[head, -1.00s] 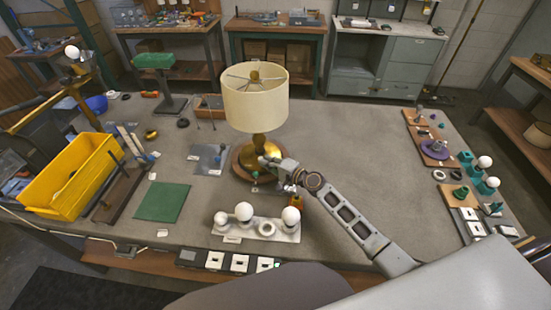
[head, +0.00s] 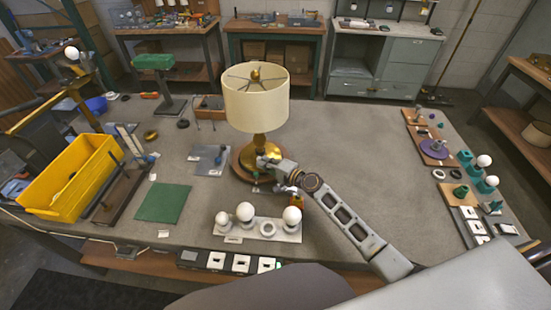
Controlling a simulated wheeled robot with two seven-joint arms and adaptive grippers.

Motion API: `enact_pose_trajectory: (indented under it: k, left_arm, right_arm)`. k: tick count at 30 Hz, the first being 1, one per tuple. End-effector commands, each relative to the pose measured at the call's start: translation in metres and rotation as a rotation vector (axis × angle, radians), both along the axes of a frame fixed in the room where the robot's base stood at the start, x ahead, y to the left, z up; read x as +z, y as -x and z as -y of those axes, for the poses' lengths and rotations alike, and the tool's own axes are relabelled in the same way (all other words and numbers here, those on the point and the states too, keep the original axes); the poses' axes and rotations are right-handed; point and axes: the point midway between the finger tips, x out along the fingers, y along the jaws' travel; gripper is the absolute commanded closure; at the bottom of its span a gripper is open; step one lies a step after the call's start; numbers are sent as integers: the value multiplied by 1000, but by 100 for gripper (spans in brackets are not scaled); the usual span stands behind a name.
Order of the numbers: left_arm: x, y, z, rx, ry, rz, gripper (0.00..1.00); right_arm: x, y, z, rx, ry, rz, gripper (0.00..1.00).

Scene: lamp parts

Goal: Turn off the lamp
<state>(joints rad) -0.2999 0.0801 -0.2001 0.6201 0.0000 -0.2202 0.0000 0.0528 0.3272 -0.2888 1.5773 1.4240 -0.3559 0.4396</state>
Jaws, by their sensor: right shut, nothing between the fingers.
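The lamp (head: 256,98) stands at the middle of the grey table, with a cream drum shade and a brass stem and base on a round wooden foot. The bulb inside the shade is hidden, and I cannot tell whether it is lit. My right gripper (head: 263,162) is shut and empty at the front right of the lamp's brass base, below the shade. It overlaps the base in this view; I cannot tell whether it touches. My left gripper is not in view.
A white tray (head: 257,237) with bulbs lies in front of the lamp. A green mat (head: 164,203) and a yellow bin (head: 72,180) are at the left. Small boards with parts (head: 433,151) line the right edge. The table (head: 365,135) right of the lamp is clear.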

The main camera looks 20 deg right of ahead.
Motion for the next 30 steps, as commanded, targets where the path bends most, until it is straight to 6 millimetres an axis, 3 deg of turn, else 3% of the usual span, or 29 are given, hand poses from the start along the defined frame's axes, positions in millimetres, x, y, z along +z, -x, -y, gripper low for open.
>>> enact_pose_trajectory:
  k: [30]
  left_arm:
    - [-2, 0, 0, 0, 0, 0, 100]
  right_arm:
    - [0, -1, -14, 1, 1, 0, 100]
